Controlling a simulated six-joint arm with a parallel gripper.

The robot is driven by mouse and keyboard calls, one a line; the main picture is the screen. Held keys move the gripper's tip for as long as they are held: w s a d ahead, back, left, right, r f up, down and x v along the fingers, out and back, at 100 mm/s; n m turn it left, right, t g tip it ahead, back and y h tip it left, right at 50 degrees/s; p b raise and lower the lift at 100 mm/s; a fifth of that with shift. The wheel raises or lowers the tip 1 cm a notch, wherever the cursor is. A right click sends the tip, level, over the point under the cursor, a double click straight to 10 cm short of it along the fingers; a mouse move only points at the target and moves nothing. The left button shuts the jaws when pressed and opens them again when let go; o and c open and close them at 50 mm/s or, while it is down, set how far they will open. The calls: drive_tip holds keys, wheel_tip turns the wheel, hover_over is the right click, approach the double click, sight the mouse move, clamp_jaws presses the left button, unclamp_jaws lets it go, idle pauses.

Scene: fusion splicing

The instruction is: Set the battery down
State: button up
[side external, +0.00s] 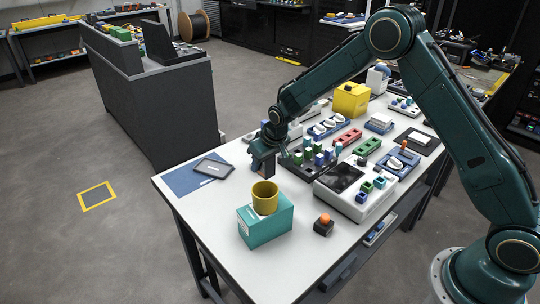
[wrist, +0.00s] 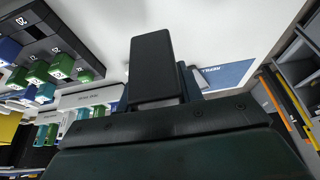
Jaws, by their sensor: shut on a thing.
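My gripper (side external: 262,152) is over the left part of the white table, shut on the battery (side external: 267,170), a small dark block that hangs below the fingers. In the wrist view a dark block (wrist: 152,68) stands up in the middle; I cannot tell there how much is finger and how much is battery. The battery is behind the yellow cup and right of the blue mat (side external: 186,181). The mat's lettered edge also shows in the wrist view (wrist: 228,73). I cannot tell whether the battery's lower end touches the table.
A flat dark tablet (side external: 214,168) lies at the mat's right edge. A dark tray (side external: 303,164) of green and blue blocks stands close right. A black block with an orange ball (side external: 324,225) stands front right.

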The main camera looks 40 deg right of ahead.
sight(271, 162)
drive_tip(key=shift+f, duration=1.45)
drive_tip(key=shift+f, duration=0.1)
drive_tip(key=shift+f, duration=2.05)
drive_tip(key=shift+f, duration=0.1)
drive_tip(key=o, duration=1.2)
drive_tip(key=shift+c, duration=0.2)
drive_tip(key=shift+v, duration=6.1)
